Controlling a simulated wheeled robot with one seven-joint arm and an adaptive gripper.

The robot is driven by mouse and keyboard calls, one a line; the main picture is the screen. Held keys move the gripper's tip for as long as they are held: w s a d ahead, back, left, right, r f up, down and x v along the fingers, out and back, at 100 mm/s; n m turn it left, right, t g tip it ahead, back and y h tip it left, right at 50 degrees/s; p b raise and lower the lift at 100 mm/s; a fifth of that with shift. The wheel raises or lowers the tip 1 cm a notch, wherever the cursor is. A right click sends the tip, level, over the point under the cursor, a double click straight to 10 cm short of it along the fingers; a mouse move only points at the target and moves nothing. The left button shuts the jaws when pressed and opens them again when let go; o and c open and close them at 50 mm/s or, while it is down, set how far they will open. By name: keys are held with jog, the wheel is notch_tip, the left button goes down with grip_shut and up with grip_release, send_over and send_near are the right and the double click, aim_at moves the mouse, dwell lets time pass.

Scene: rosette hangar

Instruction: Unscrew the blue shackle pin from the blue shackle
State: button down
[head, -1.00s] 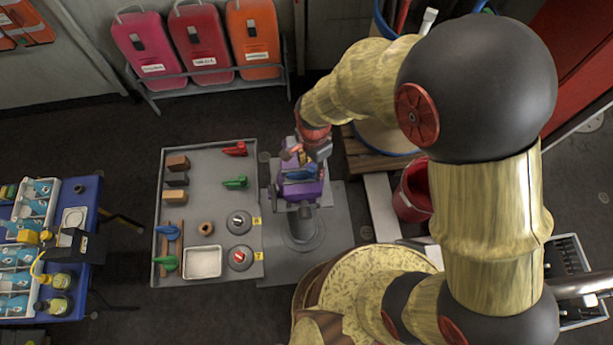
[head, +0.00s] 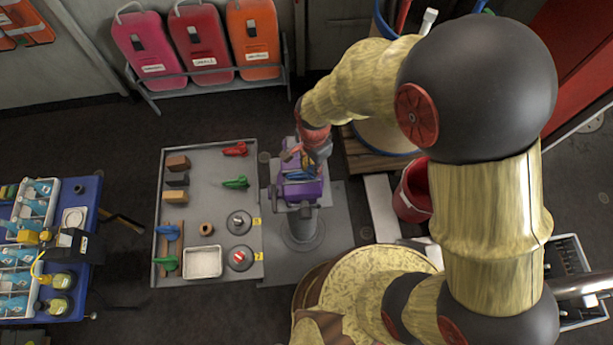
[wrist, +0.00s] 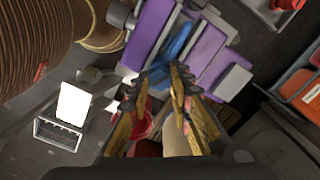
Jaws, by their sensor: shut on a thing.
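The blue shackle (head: 299,176) sits in the purple vise (head: 301,193) on the grey pedestal. It also shows in the wrist view as a blue shape (wrist: 176,45) between the purple jaws (wrist: 206,48). My gripper (head: 306,166) is over the vise, its fingers pointing down at the shackle. In the wrist view the fingertips (wrist: 162,74) are at the near end of the blue part and shut on the blue shackle pin. The pin itself is mostly hidden by the fingers, and its thread cannot be seen.
A grey bench (head: 205,160) left of the vise holds red and green shackles, another blue piece (head: 167,232), blocks, an empty white tray (head: 203,262) and two round dials. A red bucket (head: 412,190) stands right of the vise.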

aim_at(312, 168)
jog(key=n, duration=0.4)
jog(key=shift+n, duration=0.4)
jog(key=n, duration=0.4)
jog(key=shift+n, duration=0.4)
jog(key=shift+r, duration=0.2)
jog(key=shift+r+p, duration=0.55)
jog(key=shift+r, duration=0.05)
jog(key=shift+r, duration=0.1)
jog(key=shift+r+p, duration=0.35)
jog(key=shift+r, duration=0.35)
jog(key=shift+r+p, duration=0.3)
jog(key=shift+p, duration=0.15)
